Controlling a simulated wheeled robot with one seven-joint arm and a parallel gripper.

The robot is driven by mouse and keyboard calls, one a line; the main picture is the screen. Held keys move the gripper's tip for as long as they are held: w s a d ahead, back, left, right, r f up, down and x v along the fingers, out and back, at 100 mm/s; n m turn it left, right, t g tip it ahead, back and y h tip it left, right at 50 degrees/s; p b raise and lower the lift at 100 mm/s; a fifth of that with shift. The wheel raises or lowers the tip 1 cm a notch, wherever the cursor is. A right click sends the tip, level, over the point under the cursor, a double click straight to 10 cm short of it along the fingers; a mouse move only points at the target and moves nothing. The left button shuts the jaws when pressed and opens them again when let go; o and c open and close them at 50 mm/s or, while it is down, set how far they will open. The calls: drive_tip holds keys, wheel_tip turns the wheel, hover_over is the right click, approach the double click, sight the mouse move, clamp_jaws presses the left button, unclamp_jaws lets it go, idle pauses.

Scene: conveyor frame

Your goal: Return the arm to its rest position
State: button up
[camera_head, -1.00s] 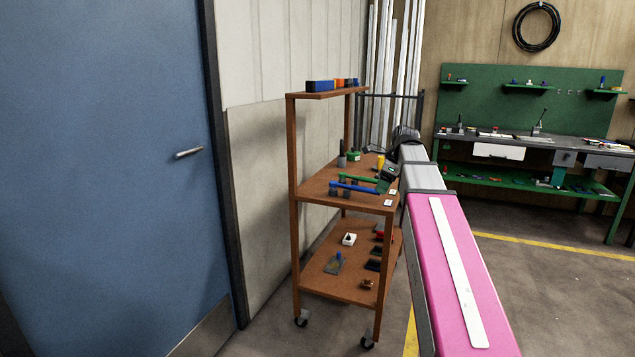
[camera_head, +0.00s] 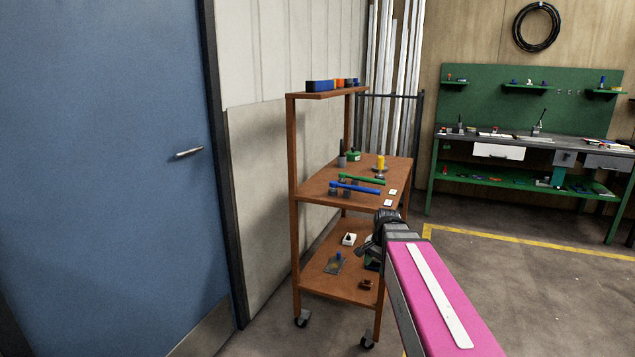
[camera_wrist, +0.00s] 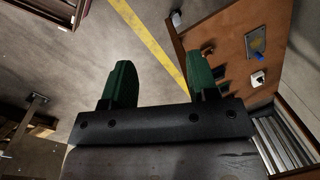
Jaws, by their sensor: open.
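My arm is the pink and grey link reaching in from the lower right of the head view, with its dark wrist in front of the cart's lower part. My gripper (camera_wrist: 160,85) shows in the wrist view as two green fingers set wide apart with nothing between them. It is open and empty. In the head view the fingers are mostly hidden behind the wrist; the gripper hangs beside the right side of the brown cart (camera_head: 345,292), below its middle shelf. I cannot tell the exact gap to the cart.
The cart's middle shelf holds a green tool (camera_head: 362,179), a blue tool (camera_head: 356,188) and a yellow piece (camera_head: 380,163). Its lower shelf holds several small parts. A blue door (camera_head: 100,170) is at left. A green workbench (camera_head: 520,175) stands at the back right; the floor before it is clear.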

drive_tip(key=s+f+n+h, duration=0.1)
drive_tip(key=s+f+n, duration=0.7)
drive_tip(key=s+f, duration=0.2)
drive_tip(key=shift+a+f+n+g, duration=0.3)
drive_tip(key=shift+a+f+n, duration=0.1)
drive_tip(key=shift+f, duration=0.4)
